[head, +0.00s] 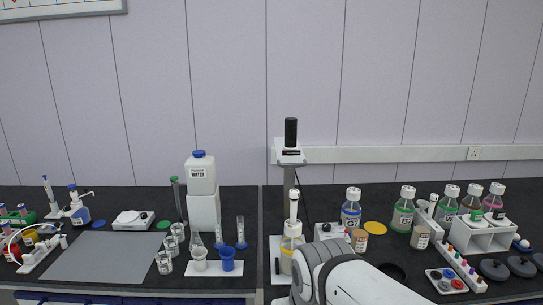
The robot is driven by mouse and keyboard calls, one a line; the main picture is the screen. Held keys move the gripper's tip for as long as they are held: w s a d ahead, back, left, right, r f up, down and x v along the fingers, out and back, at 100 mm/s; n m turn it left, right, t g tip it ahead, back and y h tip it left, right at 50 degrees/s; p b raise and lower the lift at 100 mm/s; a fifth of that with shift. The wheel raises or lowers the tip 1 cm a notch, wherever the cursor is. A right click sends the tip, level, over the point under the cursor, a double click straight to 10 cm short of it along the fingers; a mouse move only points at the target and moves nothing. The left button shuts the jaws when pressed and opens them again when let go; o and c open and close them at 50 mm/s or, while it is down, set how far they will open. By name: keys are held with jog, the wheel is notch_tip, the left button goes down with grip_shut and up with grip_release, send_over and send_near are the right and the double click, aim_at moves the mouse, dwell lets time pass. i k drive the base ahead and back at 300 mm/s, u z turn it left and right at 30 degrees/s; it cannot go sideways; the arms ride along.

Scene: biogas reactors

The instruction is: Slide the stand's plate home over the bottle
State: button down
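The stand (289,157) rises at the middle of the bench, with a black cylinder on a white head at its top and a pale base (276,273) at the bottom. A bottle (291,240) with yellowish contents and a white top stands upright at the stand, below the head. A pale shaft (294,204) rises above the bottle. I cannot make out the stand's plate or its position. My arm reaches in from the bottom right, just right of the bottle, and covers part of the stand's lower area. My gripper does not show.
To the left are a water container (203,206), cylinders and a funnel holder (214,268). A grey mat (105,258) lies clear.

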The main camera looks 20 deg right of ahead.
aim_at(287, 154)
jog(key=z, duration=0.2)
jog(key=i, duration=1.05)
jog(key=u, duration=0.3)
